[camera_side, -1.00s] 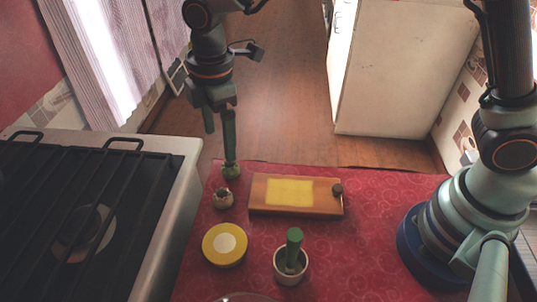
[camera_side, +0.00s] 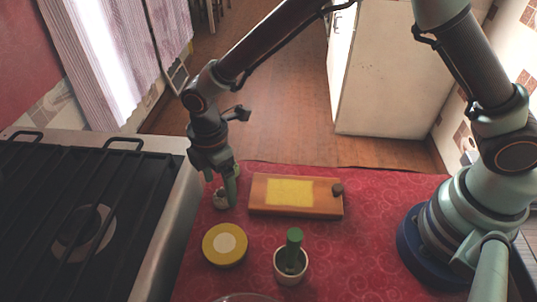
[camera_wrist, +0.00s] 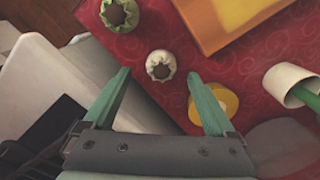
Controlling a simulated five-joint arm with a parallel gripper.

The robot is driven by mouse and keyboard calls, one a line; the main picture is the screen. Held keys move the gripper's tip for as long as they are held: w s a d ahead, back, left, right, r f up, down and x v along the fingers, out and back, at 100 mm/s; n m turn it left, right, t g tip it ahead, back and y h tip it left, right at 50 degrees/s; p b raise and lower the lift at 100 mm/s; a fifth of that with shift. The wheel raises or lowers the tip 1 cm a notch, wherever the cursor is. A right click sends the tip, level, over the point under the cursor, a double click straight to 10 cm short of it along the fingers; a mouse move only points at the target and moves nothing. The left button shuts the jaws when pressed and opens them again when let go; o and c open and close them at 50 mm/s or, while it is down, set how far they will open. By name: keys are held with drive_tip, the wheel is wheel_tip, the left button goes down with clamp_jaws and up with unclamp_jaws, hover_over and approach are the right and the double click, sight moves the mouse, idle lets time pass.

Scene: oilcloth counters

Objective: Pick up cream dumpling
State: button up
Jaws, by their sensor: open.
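The cream dumpling (camera_side: 219,201) sits on the red cloth near the left edge, partly hidden by my fingers in the side view. Whether the fingers touch the dumpling I cannot tell.
A wooden board (camera_side: 258,207) with a yellow sheet is to the right. A yellow round lid (camera_side: 211,247) and a mortar (camera_side: 283,277) with a green pestle are nearer. The stove (camera_side: 160,215) borders the left.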

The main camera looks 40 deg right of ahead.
sight(222, 194)
drive_tip(key=shift+s+d+f, duration=0.1)
drive_tip(key=shift+f, duration=1.45)
drive_tip(key=shift+c, duration=0.3)
drive_tip(key=c, duration=0.7)
drive_tip(key=shift+r, duration=0.1)
drive_tip(key=shift+c, duration=0.2)
